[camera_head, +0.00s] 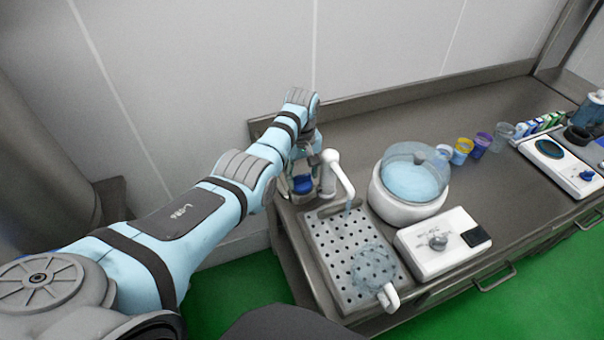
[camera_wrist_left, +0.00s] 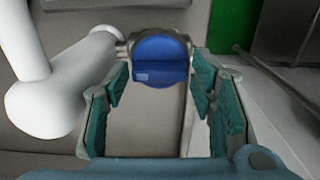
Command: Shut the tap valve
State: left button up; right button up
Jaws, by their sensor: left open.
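The white tap (camera_head: 335,172) stands at the left end of the counter, its spout pointing over the perforated drain tray (camera_head: 325,262). A bluish stream shows under the spout tip. The blue tap valve knob (camera_head: 303,184) is at the tap's base, partly hidden by my left arm. In the left wrist view the blue knob (camera_wrist_left: 160,62) sits just beyond and between the green-padded fingers of my left gripper (camera_wrist_left: 160,98). The fingers are open on either side, with a gap to the knob. The white tap base (camera_wrist_left: 45,95) is at the left. My right gripper is out of view.
A clear jug (camera_head: 373,265) with a white handle stands on the drain tray. A white round vessel with a clear lid (camera_head: 412,180) and a white control box (camera_head: 442,243) stand to the right. Several cups (camera_head: 462,150) line the back right. The counter's middle is clear.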

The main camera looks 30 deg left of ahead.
pick_arm(q)
jog(key=shift+r, duration=0.1)
jog(key=c, duration=0.9)
jog(key=m+p, duration=0.1)
jog(key=m, duration=0.1)
jog(key=shift+r+m, duration=0.1)
jog(key=shift+m, duration=0.2)
jog(key=m+p, duration=0.1)
jog(key=m, duration=0.1)
jog(key=shift+m, duration=0.4)
jog(key=m+p, duration=0.1)
jog(key=m, duration=0.5)
jog(key=shift+w, duration=0.1)
jog(key=m, duration=0.6)
jog(key=shift+o, duration=0.2)
jog(key=shift+m, duration=0.4)
